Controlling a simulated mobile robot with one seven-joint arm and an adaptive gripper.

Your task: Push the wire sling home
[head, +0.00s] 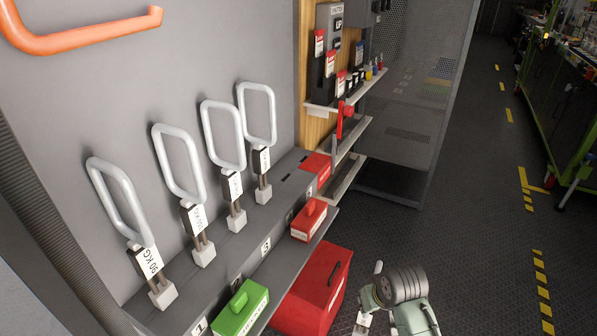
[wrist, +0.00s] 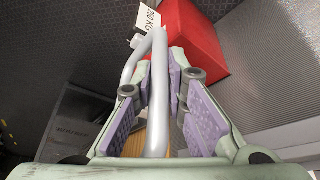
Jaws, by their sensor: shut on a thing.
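The wire sling is a pale looped rod with a white tag reading 250 KG in the wrist view (wrist: 158,90). My gripper (wrist: 168,75) is shut on its loop, the rod running between the purple-padded fingers. In the head view my gripper (head: 372,296) is low at the bottom, right of the red box, and only a bit of the held sling shows, with its tag (head: 363,319). Its lower end is not clear. Several similar slings, one of them tagged 90 KG (head: 148,261), stand upright in a row along the grey ledge (head: 262,222) against the wall.
A large red box (head: 308,290) stands beside my gripper, below the ledge. Narrow shelves (head: 345,95) hold small items beyond.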

